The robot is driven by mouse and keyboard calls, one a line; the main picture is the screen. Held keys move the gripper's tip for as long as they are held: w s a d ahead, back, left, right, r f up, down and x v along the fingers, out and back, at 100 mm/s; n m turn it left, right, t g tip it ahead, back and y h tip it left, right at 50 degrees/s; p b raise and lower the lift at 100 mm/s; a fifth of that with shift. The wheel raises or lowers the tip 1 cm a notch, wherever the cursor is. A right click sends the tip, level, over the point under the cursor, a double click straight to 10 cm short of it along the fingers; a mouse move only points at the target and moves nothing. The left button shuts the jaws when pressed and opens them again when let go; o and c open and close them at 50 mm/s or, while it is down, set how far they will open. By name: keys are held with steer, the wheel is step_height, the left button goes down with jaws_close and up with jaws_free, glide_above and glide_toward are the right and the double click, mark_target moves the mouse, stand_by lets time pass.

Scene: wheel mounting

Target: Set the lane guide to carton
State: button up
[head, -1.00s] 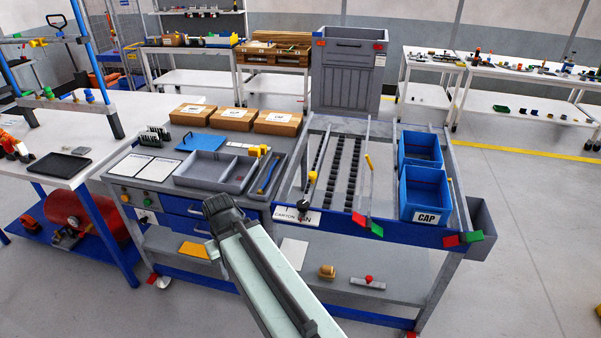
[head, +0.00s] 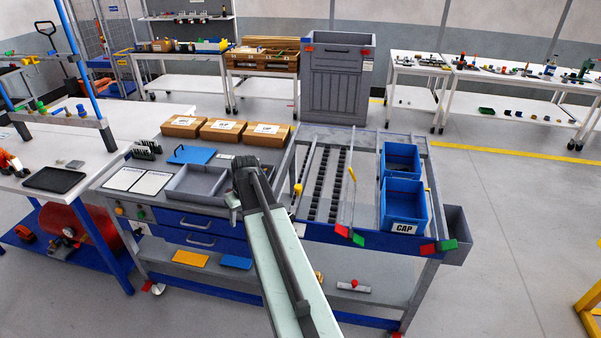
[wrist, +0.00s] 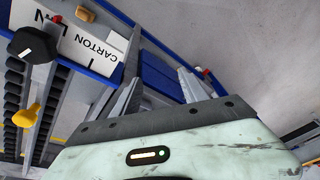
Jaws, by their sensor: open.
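The lane guide's white label (wrist: 97,42) with the word CARTON lies at the upper left of the wrist view, on the blue front rail of the roller bench. A black knob (wrist: 36,44) on a stem stands in front of the label and partly covers its lettering. A yellow knob (wrist: 26,116) is lower left; a yellow knob also shows on the bench in the head view (head: 297,188). My gripper (wrist: 158,86) is open and empty, its fingers to the right of the label and apart from both knobs. In the head view my arm hides the label.
Blue bins, one marked CAP (head: 404,227), stand at the right of the roller bench. A grey tray (head: 186,196) and cardboard boxes (head: 222,131) are on the left worktop. Open floor lies to the right.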

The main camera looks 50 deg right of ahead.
steer(key=s+d+r+t+p, duration=0.1)
steer(key=d+r, duration=0.2)
steer(key=d, duration=0.6)
steer(key=s+d+r+p, duration=0.1)
steer(key=d+r+p, duration=0.15)
steer(key=d, duration=0.65)
steer(key=m+h, duration=0.1)
glide_toward(298, 186)
steer(key=shift+t, duration=0.3)
steer(key=b+x, duration=0.2)
steer(key=x, duration=0.1)
steer(key=b+x, duration=0.5)
steer(key=x, duration=0.1)
steer(key=shift+s+f, duration=0.1)
steer(key=shift+s, duration=0.2)
jaws_close()
